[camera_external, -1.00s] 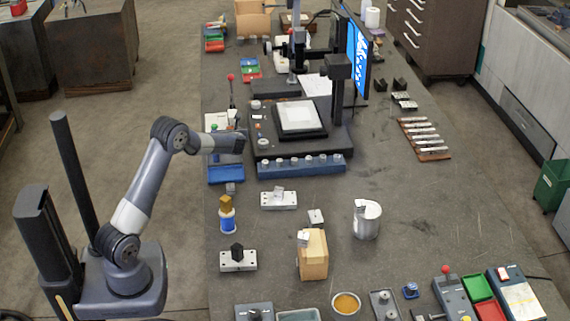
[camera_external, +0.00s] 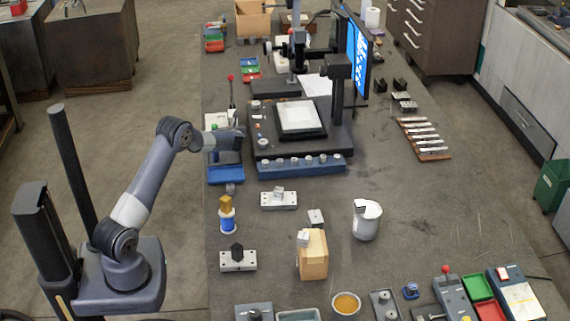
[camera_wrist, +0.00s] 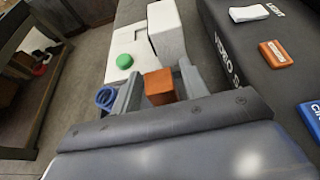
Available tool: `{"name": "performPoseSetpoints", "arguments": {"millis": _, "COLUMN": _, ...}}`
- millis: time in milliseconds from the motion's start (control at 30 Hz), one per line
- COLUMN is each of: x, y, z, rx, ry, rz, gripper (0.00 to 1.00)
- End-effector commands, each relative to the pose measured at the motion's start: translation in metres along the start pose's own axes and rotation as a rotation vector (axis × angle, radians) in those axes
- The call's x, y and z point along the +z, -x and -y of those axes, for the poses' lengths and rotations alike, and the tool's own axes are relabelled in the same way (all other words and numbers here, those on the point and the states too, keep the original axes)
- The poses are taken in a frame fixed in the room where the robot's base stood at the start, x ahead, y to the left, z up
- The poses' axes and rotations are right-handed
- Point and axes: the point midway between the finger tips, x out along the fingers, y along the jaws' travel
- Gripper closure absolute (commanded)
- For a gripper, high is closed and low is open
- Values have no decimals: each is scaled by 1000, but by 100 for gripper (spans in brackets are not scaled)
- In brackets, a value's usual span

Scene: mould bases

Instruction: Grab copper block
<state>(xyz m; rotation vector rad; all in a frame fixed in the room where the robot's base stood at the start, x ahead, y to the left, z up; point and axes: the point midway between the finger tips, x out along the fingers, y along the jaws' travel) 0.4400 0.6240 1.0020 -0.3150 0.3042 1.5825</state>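The copper block (camera_wrist: 160,87) is an orange-brown cube in the wrist view, between the two fingers of my gripper (camera_wrist: 160,82). One finger stands on each side of it, and they look spread a little wider than the block, so my gripper appears open around it. What lies under the block is hidden by the gripper body. In the external view my gripper (camera_external: 238,139) is above the left table edge, near the blue tray, and the copper block cannot be made out there.
A white device with a green button (camera_wrist: 124,61) and a white block (camera_wrist: 165,32) stand just beyond the fingers. A blue ring (camera_wrist: 106,97) is left of them. A dark machine base (camera_wrist: 260,60) is close on the right. A brass-coloured cube (camera_external: 226,202) sits on a blue-white spool.

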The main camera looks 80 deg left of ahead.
Motion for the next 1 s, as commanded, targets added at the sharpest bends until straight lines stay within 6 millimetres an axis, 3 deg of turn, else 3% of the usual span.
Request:
{"name": "performPoseSetpoints", "arguments": {"millis": 500, "x": 0, "y": 0, "z": 0, "rx": 0, "ry": 0, "rz": 0, "gripper": 100}}
{"name": "performPoseSetpoints", "arguments": {"millis": 867, "x": 4, "y": 1, "z": 0, "rx": 0, "ry": 2, "rz": 2, "gripper": 100}}
{"name": "performPoseSetpoints", "arguments": {"millis": 1000, "x": 19, "y": 8, "z": 0, "rx": -1, "ry": 5, "rz": 5, "gripper": 100}}
